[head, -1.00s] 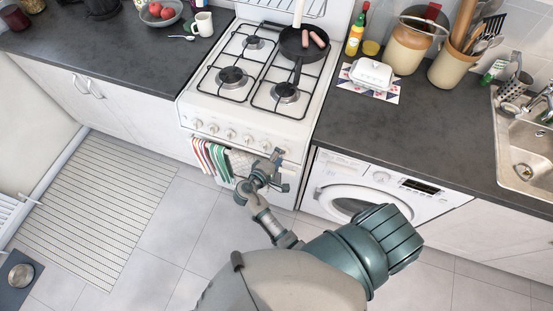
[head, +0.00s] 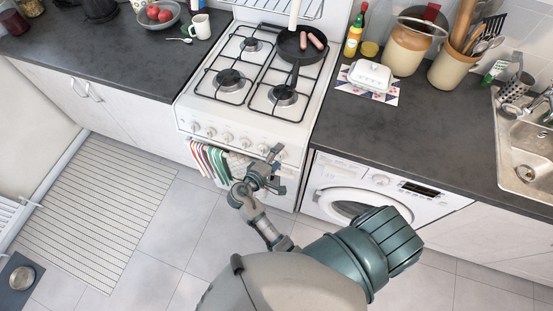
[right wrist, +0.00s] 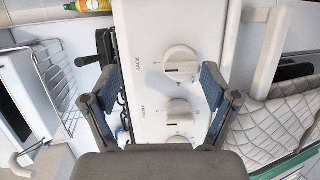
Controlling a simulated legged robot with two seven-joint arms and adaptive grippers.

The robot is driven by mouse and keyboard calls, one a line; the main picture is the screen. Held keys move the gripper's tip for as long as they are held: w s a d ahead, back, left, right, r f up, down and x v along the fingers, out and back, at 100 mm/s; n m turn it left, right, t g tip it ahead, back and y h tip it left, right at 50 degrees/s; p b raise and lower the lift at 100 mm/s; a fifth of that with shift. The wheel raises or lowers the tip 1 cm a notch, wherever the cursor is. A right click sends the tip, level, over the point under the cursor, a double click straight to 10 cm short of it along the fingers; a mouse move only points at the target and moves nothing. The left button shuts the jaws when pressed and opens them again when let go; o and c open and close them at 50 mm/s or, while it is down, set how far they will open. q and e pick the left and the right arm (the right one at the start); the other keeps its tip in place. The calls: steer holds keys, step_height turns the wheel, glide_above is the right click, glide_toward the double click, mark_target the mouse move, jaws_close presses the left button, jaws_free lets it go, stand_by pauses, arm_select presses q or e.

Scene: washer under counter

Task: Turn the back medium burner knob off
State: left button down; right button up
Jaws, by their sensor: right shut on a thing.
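The white stove's front panel (head: 235,137) carries a row of round knobs. In the right wrist view a white knob (right wrist: 181,60) sits beside the word "BACK", with a "0" to its left. A second white knob (right wrist: 180,110) is below it. My right gripper (head: 276,163) is at the right part of the panel. In the wrist view its two blue-padded fingers (right wrist: 158,82) stand on either side of the knob area, shut on a knob. The exact contact, and which knob it is, cannot be made out. My left gripper is not in view.
Striped towels (head: 208,163) hang at the stove front, left of my gripper. A pan (head: 291,52) with sausages is on the cooktop. The washer (head: 340,190) is right of the stove under the dark counter (head: 400,140). Open tiled floor (head: 150,260) lies left.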

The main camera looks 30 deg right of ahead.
step_height(320, 180, up, 7)
steer(key=s+d+f+m+g+y, duration=0.1)
steer(key=s+f+m+y, duration=0.2)
steer(key=s+f+y, duration=0.65)
steer(key=s+a+f+g+y, duration=0.2)
steer(key=s+a+f+y, duration=0.3)
steer(key=s, duration=0.6)
step_height(320, 180, down, 23)
steer(key=g, duration=0.1)
steer(key=s+d+f+g, duration=0.1)
steer(key=s+d+f, duration=0.1)
steer(key=s+f, duration=1.1)
step_height(320, 180, down, 3)
steer(key=shift+s+f+h, duration=0.2)
steer(key=shift+s+h, duration=0.05)
steer(key=shift+h, duration=0.2)
